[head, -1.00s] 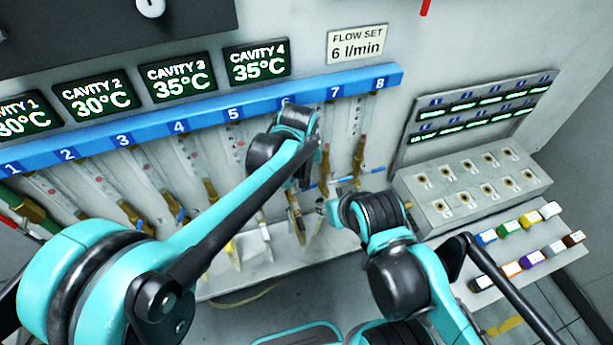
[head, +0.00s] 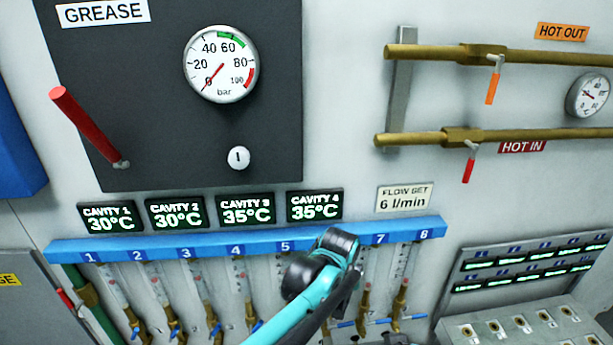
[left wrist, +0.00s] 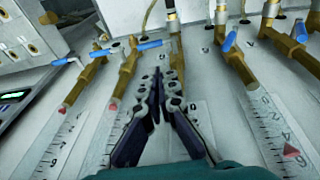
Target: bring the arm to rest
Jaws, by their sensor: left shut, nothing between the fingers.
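My left arm comes up from the bottom of the head view, and its wrist covers flow tube 6 just below the blue rail (head: 190,247). The left gripper is hidden behind that wrist there. In the left wrist view the left gripper (left wrist: 165,80) has its two fingers together with nothing between them. Its tips point towards the brass valves under the flow tubes, close in front of the wall. I cannot tell whether they touch anything. My right gripper is in neither view now.
Brass valves with blue levers (left wrist: 228,41) flank the left fingers. The head view shows a red grease lever (head: 88,125), a pressure gauge (head: 221,63) and the hot pipes (head: 430,52) above. A socket console (head: 530,325) stands at lower right.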

